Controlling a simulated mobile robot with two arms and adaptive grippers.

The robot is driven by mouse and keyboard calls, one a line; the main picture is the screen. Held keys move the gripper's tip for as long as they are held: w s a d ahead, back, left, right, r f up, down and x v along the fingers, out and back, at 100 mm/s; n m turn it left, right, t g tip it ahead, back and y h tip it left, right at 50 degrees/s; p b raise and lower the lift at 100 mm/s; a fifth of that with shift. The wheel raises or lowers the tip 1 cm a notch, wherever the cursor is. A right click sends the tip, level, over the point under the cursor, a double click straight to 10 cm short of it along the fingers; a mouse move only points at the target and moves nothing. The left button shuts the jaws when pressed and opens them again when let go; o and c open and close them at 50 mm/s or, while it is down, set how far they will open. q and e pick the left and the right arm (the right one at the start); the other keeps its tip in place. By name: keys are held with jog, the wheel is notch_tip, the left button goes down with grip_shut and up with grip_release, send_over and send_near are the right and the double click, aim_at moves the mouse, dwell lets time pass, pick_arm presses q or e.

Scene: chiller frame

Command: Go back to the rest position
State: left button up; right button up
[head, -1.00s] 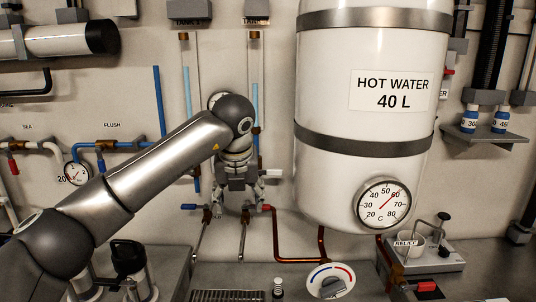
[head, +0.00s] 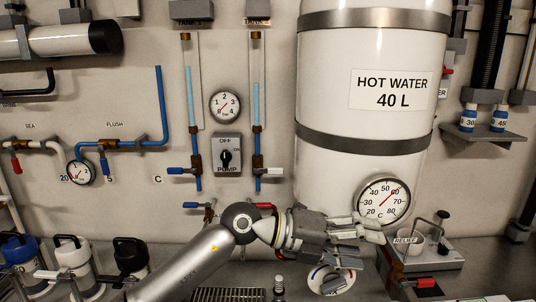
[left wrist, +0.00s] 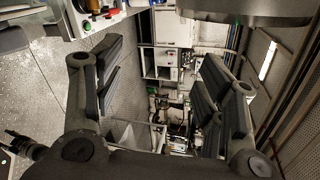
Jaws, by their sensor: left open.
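My left gripper (head: 372,229) is in the lower middle of the head view, in front of the hot water tank's lower end. Its arm comes in from the lower left, and its fingers point right. It is open, and nothing shows between its fingers. In the left wrist view the two dark fingers of the left gripper (left wrist: 155,85) stand wide apart with a distant room behind them. My right gripper is not in view.
The white hot water tank (head: 345,145) hangs behind the gripper, with a temperature dial (head: 383,201) close above the fingers. The relief unit (head: 424,246) stands to the right. Pipes, valves and a pump switch (head: 227,155) line the wall. Capped jars (head: 75,262) stand lower left.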

pick_arm(q)
jog(key=a+r+n+t+h, duration=0.5)
jog(key=r+n+t+h, duration=0.2)
jog(key=n, duration=0.1)
jog(key=w+a+f+n+t+y, duration=0.1)
jog(key=w+a+n+t+y, duration=0.3)
jog(key=a+n+t, duration=0.5)
jog(key=s+a+f+n+y, duration=0.2)
jog(key=a+f+n+y, duration=0.7)
jog(key=f, duration=0.2)
jog(key=s+a+f+n+y, duration=0.1)
jog(key=a+f+n+y, duration=0.8)
jog(key=f, duration=0.3)
jog(key=s+a+f+n+g, duration=0.2)
jog(key=s+a+f+g, duration=0.2)
jog(key=s+f+g, duration=0.55)
jog(key=s+a+f+g, duration=0.15)
jog(key=s+f, duration=0.25)
jog(key=s, duration=0.5)
jog(key=s+f+g, duration=0.2)
jog(key=s+f, duration=0.2)
jog(key=s, duration=0.5)
notch_tip(320, 180, down, 26)
jog(key=s+g, duration=0.1)
jog(key=s+a+f+g, duration=0.1)
jog(key=s+a+f, duration=0.2)
jog(key=s+f, duration=1.3)
jog(key=shift+s+f+m+g, duration=0.15)
jog(key=shift+s+m+g, duration=0.15)
jog(key=shift+s+m, duration=0.15)
